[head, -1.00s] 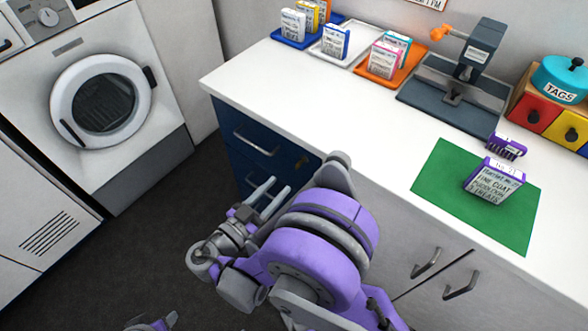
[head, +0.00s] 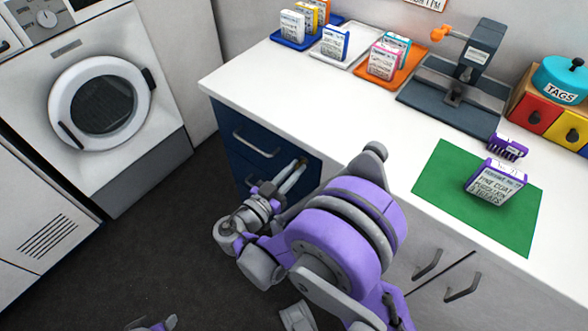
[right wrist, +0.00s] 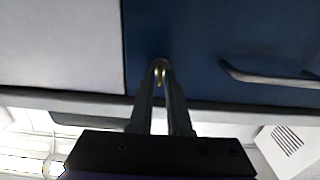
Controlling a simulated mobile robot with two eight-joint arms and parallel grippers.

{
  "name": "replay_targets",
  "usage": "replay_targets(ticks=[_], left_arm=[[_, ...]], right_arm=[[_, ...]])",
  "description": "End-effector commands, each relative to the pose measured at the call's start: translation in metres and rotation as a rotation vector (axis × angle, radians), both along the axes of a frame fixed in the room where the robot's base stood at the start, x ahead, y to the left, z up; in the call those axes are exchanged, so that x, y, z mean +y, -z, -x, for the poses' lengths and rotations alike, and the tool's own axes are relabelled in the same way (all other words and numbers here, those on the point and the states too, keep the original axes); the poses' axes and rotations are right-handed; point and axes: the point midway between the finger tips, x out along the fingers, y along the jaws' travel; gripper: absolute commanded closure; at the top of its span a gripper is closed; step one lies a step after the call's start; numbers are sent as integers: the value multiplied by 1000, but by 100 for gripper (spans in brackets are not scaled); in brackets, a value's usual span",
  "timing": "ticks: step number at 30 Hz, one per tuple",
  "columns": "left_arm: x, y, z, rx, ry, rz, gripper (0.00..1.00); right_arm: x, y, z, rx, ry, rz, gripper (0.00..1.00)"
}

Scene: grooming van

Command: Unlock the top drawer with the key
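The top drawer (head: 238,133) is the upper dark blue front under the white counter, with a grey bar handle (head: 257,145); it is closed. In the right wrist view the blue front (right wrist: 200,45) fills the upper right. A small brass key (right wrist: 160,76) shows between the fingertips of my right gripper (right wrist: 160,70), at the drawer front. The fingers are close together on the key. The fingertips hide the lock and most of the key. In the head view my right gripper (head: 297,166) reaches the right part of the drawer front. My left gripper's fingers are out of view.
A second blue drawer (head: 240,172) lies below. Grey cupboard doors with handles (head: 427,265) are to the right. The counter (head: 300,100) holds trays of boxes, a dark press (head: 455,90) and a green mat (head: 440,185). Dark floor (head: 130,250) is clear at left.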

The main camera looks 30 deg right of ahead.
Motion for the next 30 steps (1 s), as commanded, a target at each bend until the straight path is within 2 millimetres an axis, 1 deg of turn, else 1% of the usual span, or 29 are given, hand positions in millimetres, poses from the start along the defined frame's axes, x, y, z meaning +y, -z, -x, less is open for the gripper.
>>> replay_targets(ticks=[1,2,17,23,30], left_arm=[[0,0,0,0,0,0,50],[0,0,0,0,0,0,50],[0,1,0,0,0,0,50],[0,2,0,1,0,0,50],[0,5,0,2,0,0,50]], right_arm=[[0,0,0,0,0,0,95],[0,0,0,0,0,0,100],[0,0,0,24,0,10,100],[0,0,0,109,0,45,100],[1,1,-1,292,0,121,100]])
